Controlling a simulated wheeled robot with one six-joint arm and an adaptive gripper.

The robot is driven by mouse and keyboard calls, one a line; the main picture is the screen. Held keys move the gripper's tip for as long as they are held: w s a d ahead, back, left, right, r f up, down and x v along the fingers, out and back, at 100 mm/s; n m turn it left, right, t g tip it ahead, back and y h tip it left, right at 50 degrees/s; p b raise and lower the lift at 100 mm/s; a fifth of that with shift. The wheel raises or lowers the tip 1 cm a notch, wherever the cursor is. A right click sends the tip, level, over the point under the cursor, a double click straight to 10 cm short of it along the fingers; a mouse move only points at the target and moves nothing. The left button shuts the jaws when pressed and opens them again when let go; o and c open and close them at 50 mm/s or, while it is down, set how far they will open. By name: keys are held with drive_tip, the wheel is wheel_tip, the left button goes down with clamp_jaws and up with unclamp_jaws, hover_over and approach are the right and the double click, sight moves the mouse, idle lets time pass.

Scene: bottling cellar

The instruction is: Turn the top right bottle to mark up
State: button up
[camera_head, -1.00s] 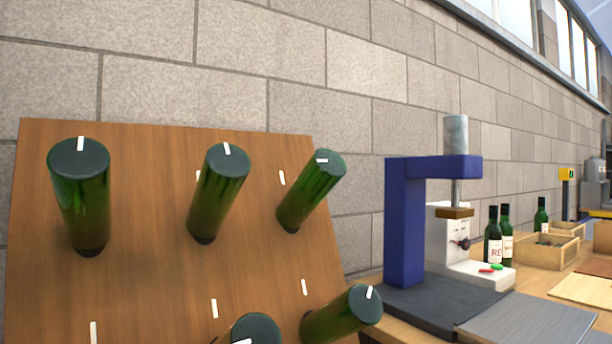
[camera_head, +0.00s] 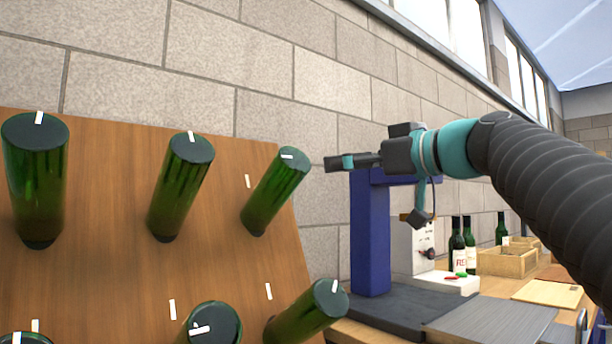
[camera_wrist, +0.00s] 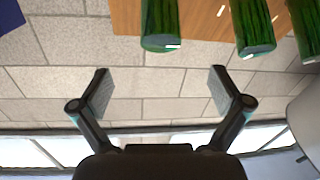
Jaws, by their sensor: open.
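The top right bottle (camera_head: 272,195) is green and sticks out of the wooden board (camera_head: 115,270), neck in. The white mark (camera_head: 288,156) on its dark base lies nearly flat sideways, unlike the upward marks on the other two top-row bottles. My gripper (camera_head: 332,164) is to the right of this bottle's base, apart from it. In the wrist view, which is upside down, my gripper (camera_wrist: 160,88) is open and empty, with its fingers wide apart. The top right bottle (camera_wrist: 160,24) is beyond the fingers, at the top edge, its mark at the base rim.
A top middle bottle (camera_head: 180,188) and top left bottle (camera_head: 36,180) stand left of it. A lower bottle (camera_head: 308,312) sticks out below. A blue press (camera_head: 370,240) stands right of the board. Crates (camera_head: 506,263) and upright bottles are farther right.

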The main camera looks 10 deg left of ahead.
sight(302, 167)
drive_tip(key=p+x, duration=0.3)
drive_tip(key=x, duration=1)
drive_tip(key=shift+w+a, duration=0.15)
drive_tip(key=shift+a, duration=0.25)
drive_tip(key=c, duration=1.2)
